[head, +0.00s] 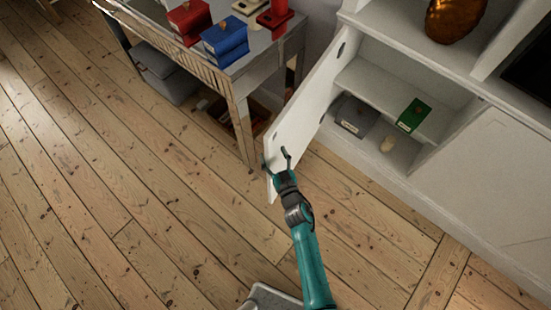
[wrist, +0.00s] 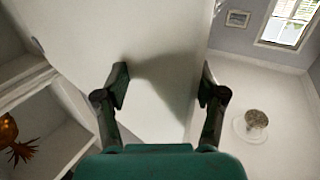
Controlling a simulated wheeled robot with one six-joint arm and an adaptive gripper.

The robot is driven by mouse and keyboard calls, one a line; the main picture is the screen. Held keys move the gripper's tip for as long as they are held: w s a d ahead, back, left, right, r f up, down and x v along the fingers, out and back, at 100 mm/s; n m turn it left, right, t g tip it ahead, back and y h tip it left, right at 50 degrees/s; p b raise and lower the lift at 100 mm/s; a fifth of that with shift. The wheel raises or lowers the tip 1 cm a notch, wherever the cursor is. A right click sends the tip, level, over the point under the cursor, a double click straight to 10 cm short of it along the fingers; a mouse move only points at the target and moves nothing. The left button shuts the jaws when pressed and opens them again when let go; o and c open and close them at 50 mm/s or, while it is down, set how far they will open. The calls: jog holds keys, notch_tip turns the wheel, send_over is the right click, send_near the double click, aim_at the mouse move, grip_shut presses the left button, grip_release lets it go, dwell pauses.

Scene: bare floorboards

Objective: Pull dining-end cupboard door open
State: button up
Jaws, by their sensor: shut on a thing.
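The white cupboard door (head: 302,102) stands swung well out from the white cupboard (head: 415,172) in the head view, and the shelves inside show. My gripper (head: 275,158) is at the door's free edge, one finger on each side of the panel, shut on it. In the wrist view the pale door panel (wrist: 160,40) fills the middle between the two dark fingers of my gripper (wrist: 164,80). The exact finger contact is hard to make out.
A wooden table (head: 240,88) with red and blue boxes stands close to the door's left. Bare floorboards (head: 130,200) are clear at the left.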

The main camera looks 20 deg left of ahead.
jog(key=shift+w+a+r+h, duration=0.2)
jog(key=shift+w+a+h, duration=0.1)
jog(key=shift+w+a, duration=0.1)
jog(key=o, duration=1)
jog(key=shift+c, duration=0.2)
jog(key=shift+d, duration=0.1)
jog(key=shift+c, duration=1)
jog(key=shift+s+d+f, duration=0.1)
jog(key=shift+s+d, duration=0.3)
jog(key=shift+s, duration=0.05)
jog(key=shift+c, duration=0.3)
jog(key=v, duration=1.1)
jog(key=shift+f, duration=0.15)
